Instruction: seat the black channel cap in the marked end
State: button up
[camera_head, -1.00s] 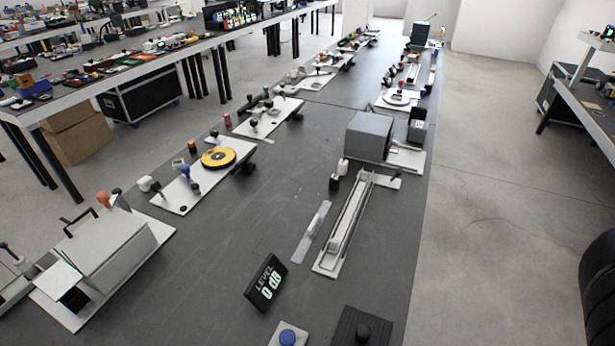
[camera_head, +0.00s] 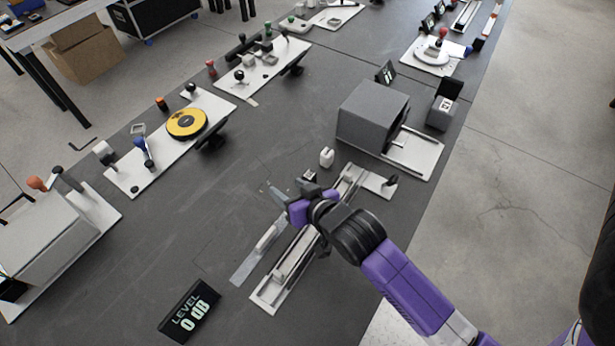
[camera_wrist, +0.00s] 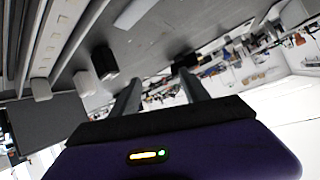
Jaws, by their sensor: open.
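The long pale channel (camera_head: 292,262) lies on its base plate and runs away from me; it also shows at upper left in the wrist view (camera_wrist: 62,40). A small black block (camera_wrist: 104,61), which looks like the black cap, stands beside a white block (camera_wrist: 87,83). In the head view the black block (camera_head: 309,175) is just beyond my gripper, and the white block (camera_head: 327,157) is behind it. My gripper (camera_head: 278,190) is open and empty above the table, left of the channel. The black block lies outside its fingers (camera_wrist: 159,77). My arm hides part of the channel. I cannot make out the end mark.
A flat metal strip (camera_head: 258,252) lies left of the channel. A level display (camera_head: 188,311) stands nearer me. A grey box (camera_head: 372,115) stands beyond the channel. Fixture boards line the left edge. The table between them and the strip is mostly clear.

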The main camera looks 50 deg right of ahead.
aim_at(309, 175)
jog(key=w+d+m+g+p, duration=0.2)
jog(key=w+d+m+g, duration=0.4)
jog(key=d, duration=0.3)
jog(key=s+m+g+y, duration=0.1)
jog(key=s+m+g, duration=0.1)
jog(key=s+r+m+g+y, duration=0.1)
jog(key=s+m+g, duration=0.1)
jog(key=m+g, duration=0.1)
jog(key=shift+r, duration=0.15)
jog(key=shift+s+d+f+p, duration=0.15)
jog(key=shift+f+p, duration=0.1)
jog(key=shift+f, duration=1)
jog(key=shift+s+d+f+p, duration=0.15)
jog(key=shift+f+p, duration=0.15)
jog(key=shift+f, duration=0.95)
jog(key=shift+s+f+p, duration=0.15)
jog(key=shift+f+p, duration=0.1)
jog(key=shift+f, duration=1)
grip_shut()
